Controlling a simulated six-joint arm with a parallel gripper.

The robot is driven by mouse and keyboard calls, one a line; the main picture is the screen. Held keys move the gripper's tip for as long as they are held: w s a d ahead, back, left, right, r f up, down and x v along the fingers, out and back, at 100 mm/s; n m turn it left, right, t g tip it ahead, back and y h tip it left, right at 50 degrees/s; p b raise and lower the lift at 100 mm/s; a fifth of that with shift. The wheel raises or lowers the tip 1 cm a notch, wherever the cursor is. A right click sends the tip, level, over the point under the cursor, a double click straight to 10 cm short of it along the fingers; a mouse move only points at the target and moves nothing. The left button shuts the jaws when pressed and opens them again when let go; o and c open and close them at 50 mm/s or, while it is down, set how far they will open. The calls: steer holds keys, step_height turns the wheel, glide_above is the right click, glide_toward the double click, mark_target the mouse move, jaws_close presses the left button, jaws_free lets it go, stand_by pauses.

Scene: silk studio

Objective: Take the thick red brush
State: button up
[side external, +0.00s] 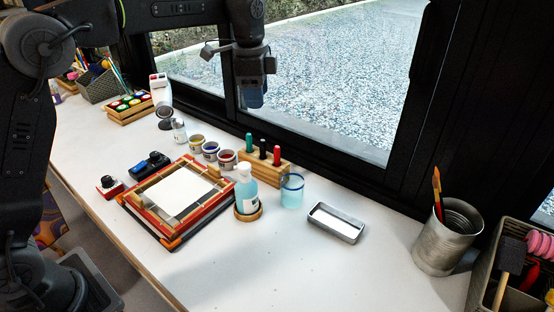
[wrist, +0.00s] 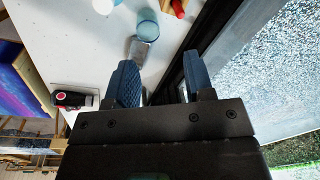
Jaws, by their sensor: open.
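Three thick handles, green, black and red, stand upright in a wooden block (side external: 268,168) near the window side of the table in the side view. The red one (side external: 277,155) is at the right end of the row. A thinner brush with an orange-red upper part (side external: 437,188) leans in a metal can (side external: 447,238) at the right. I cannot tell for sure which is meant. My gripper (side external: 255,98) hangs high above the table, behind and above the block, apart from everything. Its blue fingers (wrist: 160,82) are open and empty in the wrist view.
A blue glass (side external: 291,190) and a bottle (side external: 246,188) stand just in front of the block. Paint jars (side external: 211,151) are to its left, a metal tray (side external: 337,222) to its right. A framed screen (side external: 176,203) lies at the left. The window frame stands close behind.

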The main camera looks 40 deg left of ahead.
mark_target(277, 154)
steer(key=w+f+m, duration=0.1)
steer(key=w+f, duration=0.1)
steer(key=f, duration=0.4)
steer(key=w+f+m, duration=0.1)
steer(key=w+f, duration=0.1)
steer(key=f, duration=0.5)
steer(key=w+f+m+g, duration=0.1)
steer(key=w+f, duration=0.1)
steer(key=f, duration=0.5)
steer(key=shift+w+d, duration=0.15)
steer(key=shift+d, duration=0.15)
steer(key=shift+c, duration=0.4)
steer(key=c, duration=0.8)
